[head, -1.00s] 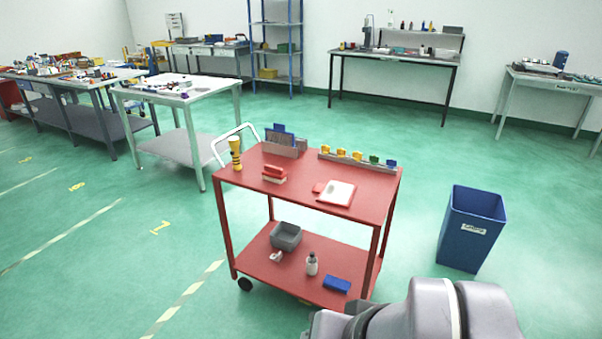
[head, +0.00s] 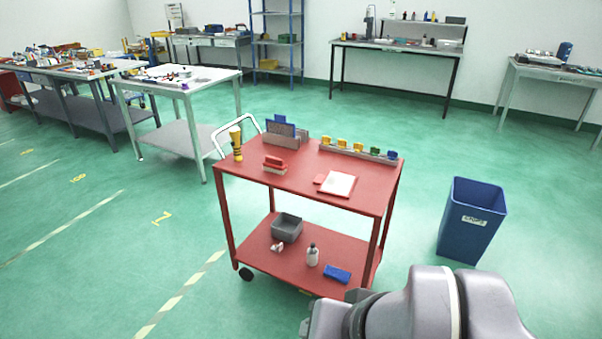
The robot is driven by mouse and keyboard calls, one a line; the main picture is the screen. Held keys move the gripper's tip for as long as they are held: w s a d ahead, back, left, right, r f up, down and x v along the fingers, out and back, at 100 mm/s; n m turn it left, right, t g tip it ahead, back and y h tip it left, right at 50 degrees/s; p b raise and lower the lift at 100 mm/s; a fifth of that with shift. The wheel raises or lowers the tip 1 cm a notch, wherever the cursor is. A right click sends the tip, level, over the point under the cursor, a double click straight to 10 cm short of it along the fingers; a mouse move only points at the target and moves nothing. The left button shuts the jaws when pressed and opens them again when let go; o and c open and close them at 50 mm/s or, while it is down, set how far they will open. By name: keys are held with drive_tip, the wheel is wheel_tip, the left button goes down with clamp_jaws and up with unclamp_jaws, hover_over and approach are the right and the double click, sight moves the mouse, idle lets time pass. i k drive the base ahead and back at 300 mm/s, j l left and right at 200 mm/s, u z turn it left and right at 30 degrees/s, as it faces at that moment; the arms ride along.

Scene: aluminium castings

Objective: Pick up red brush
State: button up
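The red brush (head: 274,164) appears to be the small red-topped block with a pale lower part, on the top shelf of the red cart (head: 318,196), left of the middle. It lies flat and nothing touches it from above. Only grey links of my arm show at the bottom right of the head view, in front of the cart. My gripper's fingers are not visible, so their state and hold do not show.
On the cart top are a yellow-black flashlight (head: 236,144), a grey holder (head: 285,139) with blue items, a rack (head: 357,153) of coloured pieces and a white-and-red pad (head: 338,184). A blue bin (head: 471,220) stands right. The floor around is clear.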

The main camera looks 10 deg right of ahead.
sight(273, 164)
drive_tip(key=i+j+z, duration=0.7)
drive_tip(key=i+j, duration=0.3)
drive_tip(key=i+j+z, duration=0.25)
drive_tip(key=j, duration=0.15)
drive_tip(key=i+j+z, duration=0.25)
drive_tip(key=j, duration=0.2)
drive_tip(key=i+j+z, duration=0.25)
drive_tip(key=j, duration=0.25)
drive_tip(key=j+z, duration=0.25)
drive_tip(key=j, duration=0.3)
drive_tip(key=i+j+z, duration=0.25)
drive_tip(key=j, duration=0.35)
drive_tip(key=k+l, duration=0.05)
drive_tip(key=k, duration=0.05)
